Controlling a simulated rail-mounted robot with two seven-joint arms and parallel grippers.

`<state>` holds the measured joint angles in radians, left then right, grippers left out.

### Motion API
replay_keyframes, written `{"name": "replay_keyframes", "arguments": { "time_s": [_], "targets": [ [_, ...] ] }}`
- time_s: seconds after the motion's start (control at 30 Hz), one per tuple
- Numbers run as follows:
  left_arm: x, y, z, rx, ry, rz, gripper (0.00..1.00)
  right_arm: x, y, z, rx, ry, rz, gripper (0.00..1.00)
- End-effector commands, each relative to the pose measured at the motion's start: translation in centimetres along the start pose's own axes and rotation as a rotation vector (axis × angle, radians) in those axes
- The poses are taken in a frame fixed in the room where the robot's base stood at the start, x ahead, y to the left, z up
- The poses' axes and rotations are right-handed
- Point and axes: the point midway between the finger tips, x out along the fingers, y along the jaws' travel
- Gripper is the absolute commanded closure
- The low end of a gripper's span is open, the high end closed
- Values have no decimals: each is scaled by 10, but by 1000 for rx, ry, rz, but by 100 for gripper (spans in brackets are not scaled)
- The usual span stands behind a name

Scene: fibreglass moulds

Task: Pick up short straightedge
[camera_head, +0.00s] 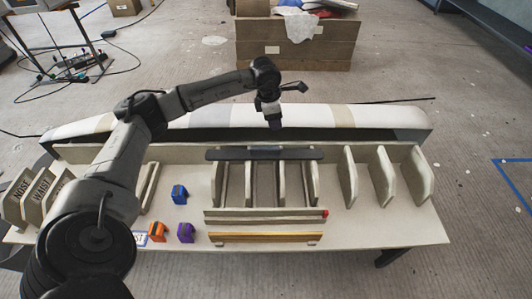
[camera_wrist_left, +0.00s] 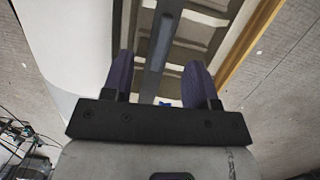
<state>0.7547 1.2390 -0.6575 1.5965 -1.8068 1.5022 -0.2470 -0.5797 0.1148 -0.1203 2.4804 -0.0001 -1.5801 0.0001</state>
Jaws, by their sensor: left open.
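A dark grey bar (camera_head: 265,154), which looks like the short straightedge, lies across the tops of the light upright ribs in the middle of the table. In the left wrist view a dark bar (camera_wrist_left: 160,45) runs lengthwise between my fingers, farther off. My left gripper (camera_head: 283,107) is open and empty, raised above the far side of the table. Its two fingers stand apart in the left wrist view (camera_wrist_left: 159,72). My right gripper is not in view.
A long pale mould (camera_head: 345,116) lies along the table's back. Beige (camera_head: 265,215) and yellow-brown (camera_head: 265,238) strips lie in front of the ribs. Blue (camera_head: 180,194), orange (camera_head: 157,231) and purple (camera_head: 186,232) pieces sit left. More upright pieces (camera_head: 384,178) stand right. The front right tabletop (camera_head: 385,228) is clear.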

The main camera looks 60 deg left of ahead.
Motion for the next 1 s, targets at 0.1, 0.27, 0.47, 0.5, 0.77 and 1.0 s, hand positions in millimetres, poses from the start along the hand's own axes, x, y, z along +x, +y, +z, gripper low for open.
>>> {"name": "replay_keyframes", "arguments": {
  "time_s": [0.1,0.27,0.47,0.5,0.77,1.0],
  "targets": [
    [-1,-4,-18,19,114,-24,47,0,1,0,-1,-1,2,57],
    [1,-8,-31,37,189,-48,47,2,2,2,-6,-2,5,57],
    [32,-9,-38,53,194,-52,47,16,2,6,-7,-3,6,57],
    [40,-10,-40,52,194,-52,47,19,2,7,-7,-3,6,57],
    [74,-11,-46,53,192,-52,47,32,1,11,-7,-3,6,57],
    [82,-12,-47,53,190,-51,47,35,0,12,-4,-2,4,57]
  ]
}}
